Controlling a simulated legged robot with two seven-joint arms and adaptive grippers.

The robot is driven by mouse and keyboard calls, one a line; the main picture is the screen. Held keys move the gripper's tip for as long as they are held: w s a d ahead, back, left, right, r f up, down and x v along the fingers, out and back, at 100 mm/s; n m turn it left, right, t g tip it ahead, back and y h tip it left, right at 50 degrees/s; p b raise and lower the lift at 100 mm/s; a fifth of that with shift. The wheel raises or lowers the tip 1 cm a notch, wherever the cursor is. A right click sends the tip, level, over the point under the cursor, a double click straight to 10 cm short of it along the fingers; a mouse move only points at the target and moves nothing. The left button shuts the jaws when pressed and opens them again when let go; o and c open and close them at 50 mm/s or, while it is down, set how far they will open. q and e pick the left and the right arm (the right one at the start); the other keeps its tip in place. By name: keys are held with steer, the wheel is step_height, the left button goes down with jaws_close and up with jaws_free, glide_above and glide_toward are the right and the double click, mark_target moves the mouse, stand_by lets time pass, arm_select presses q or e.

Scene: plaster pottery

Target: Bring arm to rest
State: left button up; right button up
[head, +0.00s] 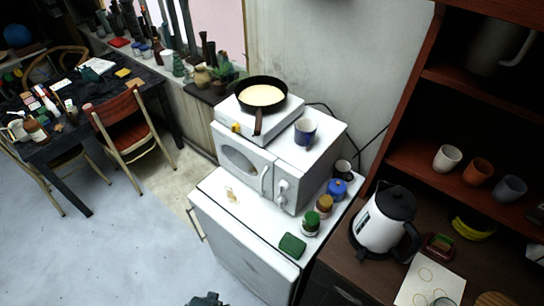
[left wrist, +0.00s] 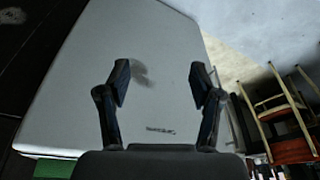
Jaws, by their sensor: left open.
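My left gripper (left wrist: 160,82) is open and empty in the left wrist view. Its two dark fingers stand apart in front of a large pale panel (left wrist: 150,45), which looks like a face of the white fridge. I cannot tell how far the panel is from the fingertips. In the head view a small dark piece, probably of my left gripper (head: 205,299), shows at the bottom edge, in front of the white fridge (head: 235,240). My right gripper is in neither view.
A microwave (head: 245,165) stands on the fridge with jars and a green sponge (head: 292,246). A pan (head: 262,92) sits above it. A kettle (head: 385,220) stands on the brown counter at right. A table and chairs (head: 135,130) are at left; the floor (head: 110,250) between is clear.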

arm_select(q)
steer(key=s+f+g+b, duration=0.1)
steer(key=s+f, duration=0.3)
steer(key=f, duration=0.8)
steer(key=s+f, duration=0.3)
steer(key=f, duration=0.8)
steer(key=s+a+f+g+b, duration=0.1)
steer(key=s+a+f, duration=0.2)
steer(key=s+f, duration=0.7)
steer(key=s, duration=0.4)
steer(key=shift+a+f, duration=0.2)
steer(key=shift+f, duration=0.2)
